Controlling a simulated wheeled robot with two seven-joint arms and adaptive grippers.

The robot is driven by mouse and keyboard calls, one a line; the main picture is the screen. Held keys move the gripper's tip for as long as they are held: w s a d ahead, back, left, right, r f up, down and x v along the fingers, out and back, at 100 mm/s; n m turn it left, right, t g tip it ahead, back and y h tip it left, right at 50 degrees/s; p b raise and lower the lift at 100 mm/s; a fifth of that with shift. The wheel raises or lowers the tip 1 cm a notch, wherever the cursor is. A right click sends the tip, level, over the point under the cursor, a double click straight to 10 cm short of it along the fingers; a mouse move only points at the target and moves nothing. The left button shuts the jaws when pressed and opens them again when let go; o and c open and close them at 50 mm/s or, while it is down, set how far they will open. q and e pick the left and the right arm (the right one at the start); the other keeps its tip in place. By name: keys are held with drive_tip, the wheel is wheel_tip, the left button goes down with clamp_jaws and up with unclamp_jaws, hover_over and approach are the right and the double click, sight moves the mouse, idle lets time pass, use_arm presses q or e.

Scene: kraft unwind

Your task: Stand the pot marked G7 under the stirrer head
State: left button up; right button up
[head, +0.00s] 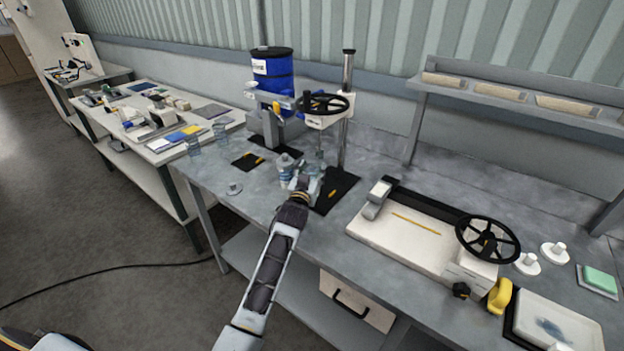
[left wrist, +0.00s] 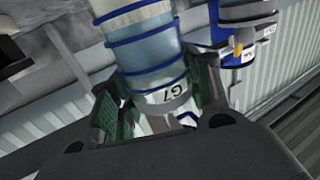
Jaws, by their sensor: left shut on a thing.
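The pot marked G7 is a clear jar with blue bands; in the left wrist view (left wrist: 148,48) its white G7 label faces me. My left gripper (left wrist: 160,98) is shut on it, with a finger on each side. In the head view the gripper (head: 302,183) is low over the bench, and the pot (head: 286,168) shows at its upper left, partly hidden. The stirrer head (head: 322,118) is a white block with a black handwheel on a steel post, just behind and right of the gripper. Its thin shaft hangs over a black base plate (head: 338,188). My right gripper is out of view.
A blue drum (head: 274,72) on a stand is behind the pot. A white machine with a black handwheel (head: 487,239) fills the right.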

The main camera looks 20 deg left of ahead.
use_arm(q)
drive_tip(key=shift+f, duration=1.5)
drive_tip(key=shift+f, duration=0.1)
drive_tip(key=o, duration=1.4)
drive_tip(key=shift+c, duration=0.2)
drive_tip(key=shift+s, duration=0.1)
drive_tip(key=s, duration=1.1)
drive_tip(key=shift+s+d+b, duration=0.3)
drive_tip(key=shift+s, duration=0.1)
